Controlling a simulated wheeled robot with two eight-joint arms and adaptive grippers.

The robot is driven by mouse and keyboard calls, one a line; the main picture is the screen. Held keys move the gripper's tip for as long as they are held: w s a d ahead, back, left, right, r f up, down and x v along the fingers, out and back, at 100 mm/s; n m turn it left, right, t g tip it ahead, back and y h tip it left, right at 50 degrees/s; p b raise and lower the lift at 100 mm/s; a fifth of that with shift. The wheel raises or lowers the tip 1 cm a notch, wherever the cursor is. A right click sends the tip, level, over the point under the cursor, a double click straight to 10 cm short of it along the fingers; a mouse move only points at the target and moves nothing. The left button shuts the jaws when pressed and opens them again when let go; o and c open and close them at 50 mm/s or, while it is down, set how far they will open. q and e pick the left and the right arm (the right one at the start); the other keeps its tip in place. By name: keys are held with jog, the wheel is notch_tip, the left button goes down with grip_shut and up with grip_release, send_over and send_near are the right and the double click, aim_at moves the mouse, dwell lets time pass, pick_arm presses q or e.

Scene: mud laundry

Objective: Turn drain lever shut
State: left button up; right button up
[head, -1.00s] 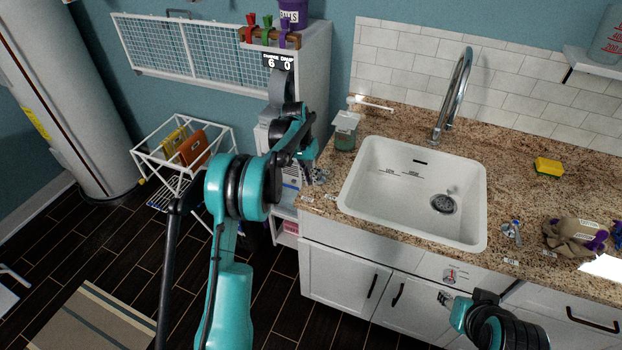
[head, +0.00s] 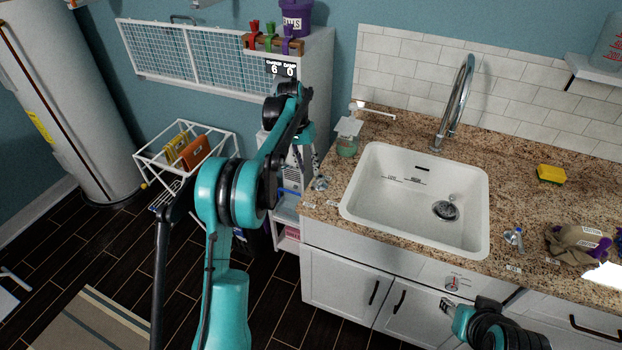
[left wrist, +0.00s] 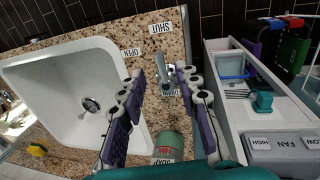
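The drain lever (head: 321,184) is a small metal fitting on the granite counter, left of the sink. In the left wrist view the lever (left wrist: 163,72) shows between my finger pads, beyond their tips. A SHUT label (left wrist: 160,28) and an OPEN label (left wrist: 131,52) lie near it. I cannot tell exactly where its handle points. My left gripper (head: 305,158) is open and empty, with its fingers (left wrist: 155,98) pointing down toward the lever, apparently apart from it. My right gripper (head: 446,304) is low in front of the cabinets, and its fingers are unclear.
The white sink (head: 365,185) lies right of the lever. A green soap bottle (head: 347,145) stands close behind the lever, near my left fingers. A white shelf unit (head: 318,75) is to the left. A yellow sponge (head: 551,174) and gloves (head: 575,244) lie farther right.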

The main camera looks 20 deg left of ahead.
pick_arm(q)
jog(key=shift+a+r, duration=0.2)
jog(key=shift+r, duration=0.85)
jog(key=shift+a+r, duration=0.2)
jog(key=shift+r, duration=0.8)
jog(key=s+d+r+t+y+b, duration=0.1)
jog(key=s+d+r+t, duration=0.2)
jog(key=s, duration=0.4)
jog(key=s+d+r+b, duration=0.2)
jog(key=s+d, duration=0.2)
jog(key=s, duration=0.4)
jog(key=s+d+f+t+b, duration=0.1)
jog(key=s+d+f+t, duration=0.1)
jog(key=s+f, duration=0.3)
jog(key=s+d+f+t+y+b, duration=0.1)
jog(key=s+f, duration=0.4)
jog(key=s, duration=0.8)
jog(key=shift+d+t, duration=0.6)
jog(key=shift+d, duration=0.05)
